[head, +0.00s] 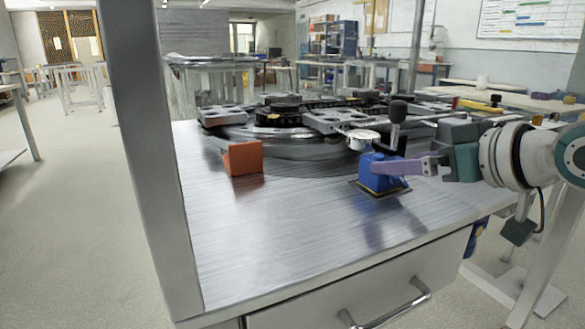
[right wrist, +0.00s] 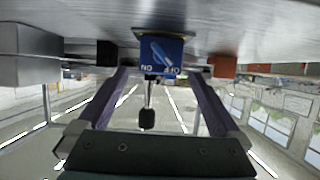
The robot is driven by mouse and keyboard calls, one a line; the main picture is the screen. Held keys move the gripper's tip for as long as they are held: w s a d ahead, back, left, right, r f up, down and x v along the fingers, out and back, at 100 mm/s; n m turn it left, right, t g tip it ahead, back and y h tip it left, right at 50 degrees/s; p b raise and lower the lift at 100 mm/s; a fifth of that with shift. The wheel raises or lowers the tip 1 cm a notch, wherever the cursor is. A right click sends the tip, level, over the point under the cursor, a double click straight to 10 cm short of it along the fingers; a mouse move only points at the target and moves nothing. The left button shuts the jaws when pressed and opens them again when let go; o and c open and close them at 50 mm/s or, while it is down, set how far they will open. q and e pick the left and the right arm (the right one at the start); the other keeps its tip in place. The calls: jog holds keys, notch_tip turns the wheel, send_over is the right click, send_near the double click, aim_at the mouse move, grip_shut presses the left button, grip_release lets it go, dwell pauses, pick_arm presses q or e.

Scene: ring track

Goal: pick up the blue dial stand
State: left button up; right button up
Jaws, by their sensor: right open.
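The blue dial stand (head: 371,181) stands upright on the metal table (head: 265,235), with a round white dial (head: 362,138) and a black-knobbed post (head: 397,112) above it. My right gripper (head: 378,167) comes in from the right at the stand's height. One purple finger overlaps the stand's upper part in the head view. In the right wrist view, which is upside down, the stand (right wrist: 160,50) lies between the tips of the open right gripper (right wrist: 157,74), with gaps on both sides. Its post hangs down between the fingers there. My left gripper is not in view.
An orange-red block (head: 243,158) sits on the table to the left of the stand. The ring track (head: 290,125) with dark and grey parts lies just behind. The table's front, above a drawer (head: 350,305), is clear. A grey post (head: 140,120) rises at the left.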

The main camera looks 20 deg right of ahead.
aim_at(388, 159)
jog(key=b+x, duration=0.1)
jog(key=x, duration=0.1)
jog(key=b+x, duration=0.1)
jog(key=x, duration=0.1)
jog(key=shift+w+f, duration=0.15)
jog(key=shift+f, duration=0.15)
jog(key=shift+w, duration=0.25)
grip_shut()
dwell(0.3)
jog(key=shift+r, duration=0.25)
